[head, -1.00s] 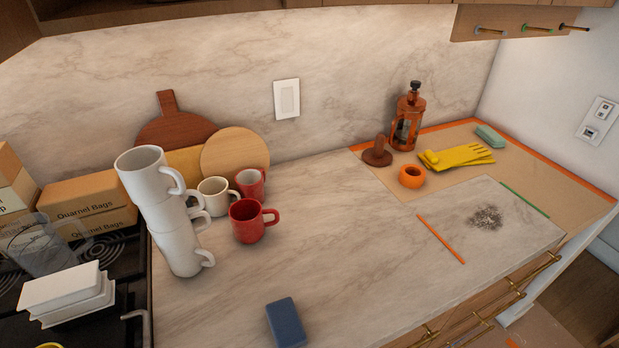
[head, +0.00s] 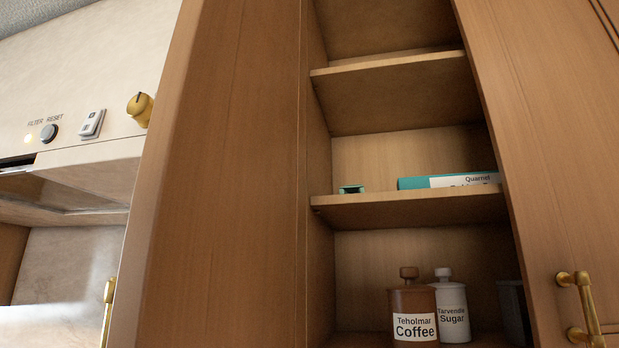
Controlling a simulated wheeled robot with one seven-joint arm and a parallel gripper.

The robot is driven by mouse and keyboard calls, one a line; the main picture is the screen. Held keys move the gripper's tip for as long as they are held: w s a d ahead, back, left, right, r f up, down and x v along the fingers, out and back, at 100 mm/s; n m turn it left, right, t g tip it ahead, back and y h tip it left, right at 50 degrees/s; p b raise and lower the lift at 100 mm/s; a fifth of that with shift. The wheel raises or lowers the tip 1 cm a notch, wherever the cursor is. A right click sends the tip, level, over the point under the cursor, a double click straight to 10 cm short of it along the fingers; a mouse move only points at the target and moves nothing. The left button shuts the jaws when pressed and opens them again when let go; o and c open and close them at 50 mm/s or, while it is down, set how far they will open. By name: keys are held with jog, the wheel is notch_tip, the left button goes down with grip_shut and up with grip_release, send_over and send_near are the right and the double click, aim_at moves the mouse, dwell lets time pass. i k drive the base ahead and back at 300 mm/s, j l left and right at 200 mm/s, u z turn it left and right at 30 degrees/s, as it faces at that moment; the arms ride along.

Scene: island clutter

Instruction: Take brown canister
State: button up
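The brown canister (head: 411,301) stands upright on the lowest visible cupboard shelf. It has a round knob on its lid and a white label reading "Teholmar Coffee". A white canister (head: 454,308) labelled "Tarvendo Sugar" stands just behind it to the right, partly covered by it. My gripper is not in view.
The open cupboard has a middle shelf (head: 410,206) holding a teal box (head: 448,182) and a small teal item (head: 351,189). A dark container (head: 511,305) stands at the right, partly hidden by a cupboard door (head: 550,150) with a brass handle (head: 581,305). The upper shelf (head: 400,90) looks empty.

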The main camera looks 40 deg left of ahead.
aim_at(413, 317)
jog(key=k+j+z, duration=0.1)
jog(key=j, duration=0.4)
jog(key=k+j, duration=0.15)
jog(key=j, duration=0.4)
jog(key=k+j+z, duration=0.15)
jog(key=j, duration=0.35)
jog(key=k+j, duration=0.1)
jog(key=j, duration=0.4)
jog(key=k+j+z, duration=0.15)
jog(key=j, duration=0.35)
jog(key=k+j, duration=0.2)
jog(key=j, duration=0.3)
jog(key=k+j+z, duration=0.15)
jog(key=j, duration=0.3)
jog(key=k+j, duration=0.25)
jog(key=j, duration=0.25)
jog(key=i+l+u, duration=0.1)
jog(key=l+u, duration=0.25)
jog(key=i+l+u, duration=0.1)
jog(key=u, duration=0.3)
jog(key=i+l+u, duration=0.1)
jog(key=l+u, duration=0.15)
jog(key=l, duration=0.8)
jog(key=l+u, duration=0.3)
jog(key=l, duration=2.6)
